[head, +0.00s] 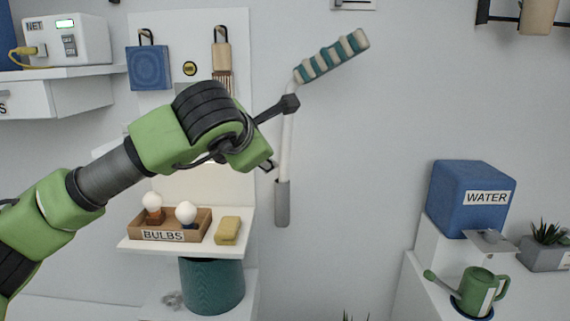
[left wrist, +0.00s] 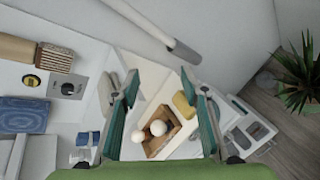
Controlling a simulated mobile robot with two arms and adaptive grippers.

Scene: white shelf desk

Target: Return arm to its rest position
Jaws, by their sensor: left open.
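My left arm reaches in from the left in the head view, its green and black wrist in front of the wall. My left gripper (left wrist: 160,86) is open in the left wrist view, with a teal-padded finger on each side. Nothing is held between the fingers. They frame the wooden bulb tray (head: 205,237), labelled BULBS, which lies beyond them on the white shelf. Two white bulbs (head: 152,200) are in the tray. In the head view the fingers are largely hidden by the wrist. My right gripper is not in view.
A white rod with a striped teal-and-cream grip (head: 332,57) is close beside my wrist. A yellow sponge (head: 228,230) lies right of the tray. A blue WATER box (head: 470,198), green watering can (head: 480,290) and plant (head: 546,233) stand at right. The wall between is clear.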

